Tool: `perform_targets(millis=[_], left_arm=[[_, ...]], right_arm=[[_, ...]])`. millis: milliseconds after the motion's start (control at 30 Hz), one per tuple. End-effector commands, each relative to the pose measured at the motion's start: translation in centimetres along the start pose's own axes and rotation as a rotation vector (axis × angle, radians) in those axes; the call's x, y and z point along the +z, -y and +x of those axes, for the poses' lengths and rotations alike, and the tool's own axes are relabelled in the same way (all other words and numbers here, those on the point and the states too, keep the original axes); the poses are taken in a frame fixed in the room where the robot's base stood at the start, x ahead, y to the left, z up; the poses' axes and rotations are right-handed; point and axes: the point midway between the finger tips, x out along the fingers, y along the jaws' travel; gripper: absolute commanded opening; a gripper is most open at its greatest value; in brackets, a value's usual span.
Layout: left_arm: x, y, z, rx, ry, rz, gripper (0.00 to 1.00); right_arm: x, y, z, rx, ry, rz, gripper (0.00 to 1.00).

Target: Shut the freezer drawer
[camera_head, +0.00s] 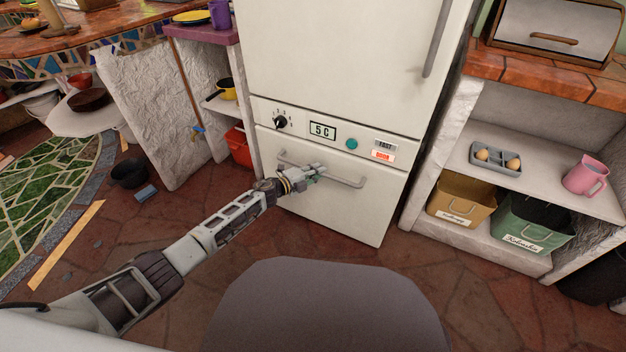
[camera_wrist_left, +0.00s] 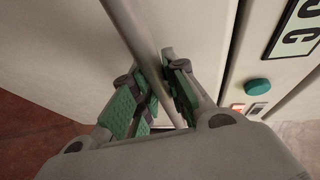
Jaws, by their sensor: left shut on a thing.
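The freezer drawer (camera_head: 335,205) is the white lower front of the fridge, under the control panel (camera_head: 336,135). Its bar handle (camera_head: 346,182) runs across its upper part. My left gripper (camera_head: 312,172) is at the middle of the handle. In the left wrist view the handle (camera_wrist_left: 143,38) passes between the green-padded fingers of the left gripper (camera_wrist_left: 165,90), which is shut on it. A narrow dark line separates the drawer front (camera_wrist_left: 195,30) from the panel; I cannot tell how far the drawer stands out. My right gripper is not in view.
A shelf unit (camera_head: 540,190) with an egg tray (camera_head: 496,159), a pink jug (camera_head: 586,176) and two labelled bins stands to the right. A red crate (camera_head: 240,147) sits left of the fridge. The stone floor before the drawer is clear beyond my own base.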

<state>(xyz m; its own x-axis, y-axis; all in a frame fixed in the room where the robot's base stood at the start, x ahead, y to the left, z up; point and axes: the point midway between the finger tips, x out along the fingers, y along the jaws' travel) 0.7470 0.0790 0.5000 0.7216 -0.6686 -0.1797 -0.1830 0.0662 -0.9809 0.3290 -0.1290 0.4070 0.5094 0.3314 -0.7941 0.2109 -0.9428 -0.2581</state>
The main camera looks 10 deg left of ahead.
Motion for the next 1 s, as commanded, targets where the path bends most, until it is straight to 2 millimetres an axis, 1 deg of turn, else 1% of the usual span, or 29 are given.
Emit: perform_targets(millis=[33, 200, 567, 600, 700, 767, 1000], left_arm=[[0.08, -0.02, 0.36, 0.000, 0.000, -0.001, 0.00], [0.34, 0.12, 0.87, 0.001, 0.000, -0.001, 0.00], [0.46, 0.37, 1.00, -0.002, 0.003, 0.000, 0.00], [0.48, 0.40, 1.01, -0.002, 0.004, 0.000, 0.17], [0.44, 0.38, 1.00, -0.002, 0.003, 0.000, 0.30], [0.43, 0.33, 0.98, -0.001, 0.002, 0.000, 0.37], [0.40, 0.22, 0.92, 0.000, 0.001, 0.000, 0.37]], right_arm=[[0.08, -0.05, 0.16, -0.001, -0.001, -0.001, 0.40], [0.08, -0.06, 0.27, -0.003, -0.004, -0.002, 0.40], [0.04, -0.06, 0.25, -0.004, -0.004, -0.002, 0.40], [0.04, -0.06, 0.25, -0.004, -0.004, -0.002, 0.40], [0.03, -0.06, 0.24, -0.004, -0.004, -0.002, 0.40], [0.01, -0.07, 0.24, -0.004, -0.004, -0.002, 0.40], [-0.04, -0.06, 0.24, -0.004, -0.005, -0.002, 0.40]])
